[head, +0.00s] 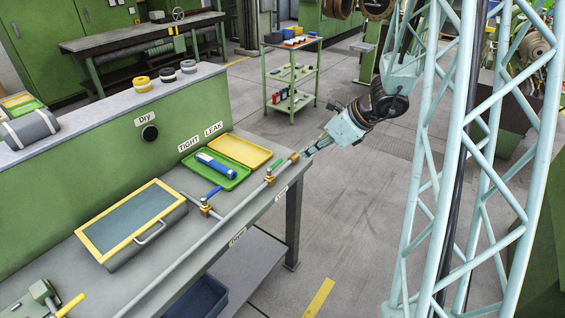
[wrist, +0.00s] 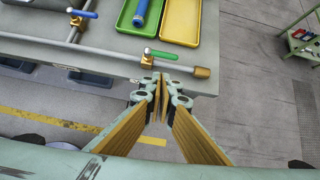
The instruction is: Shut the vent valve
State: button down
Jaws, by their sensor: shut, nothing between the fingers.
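A grey pipe (head: 232,213) runs along the bench's front edge and carries two brass valves. The valve with the green handle (head: 277,164) is nearer the pipe's capped end; a small label (head: 281,192) below it is too small to read surely. In the wrist view its green handle (wrist: 163,53) lies roughly along the pipe, pointing toward the end cap. The other valve has a blue handle (head: 214,191), also seen in the wrist view (wrist: 82,13). My gripper (head: 312,148) is at the pipe's end. In the wrist view my gripper (wrist: 160,82) is shut and empty, just in front of the green-handled valve.
A green tray (head: 223,178) with a blue tool and a yellow tray (head: 239,150) lie behind the valves. A yellow-framed box (head: 131,218) stands further left on the bench. A green shelf cart (head: 291,75) stands apart at the back.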

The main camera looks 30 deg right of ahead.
aim_at(276, 165)
jog(key=shift+d+f+m, duration=0.4)
jog(key=shift+d+f, duration=0.1)
jog(key=shift+d, duration=0.05)
jog(key=shift+w+a+r+b+x, duration=0.1)
jog(key=shift+w+r+b+x, duration=0.2)
jog(key=shift+x, duration=1.9)
jog(key=shift+w+a+r+b+x, duration=0.1)
jog(key=shift+w+r+b+x, duration=0.25)
jog(key=shift+x, duration=1.85)
jog(key=shift+w+a+r+b+x, duration=0.15)
jog(key=shift+w+b+x, duration=0.2)
jog(key=shift+x, duration=1.85)
jog(key=shift+d+p, duration=0.15)
jog(key=shift+p, duration=0.15)
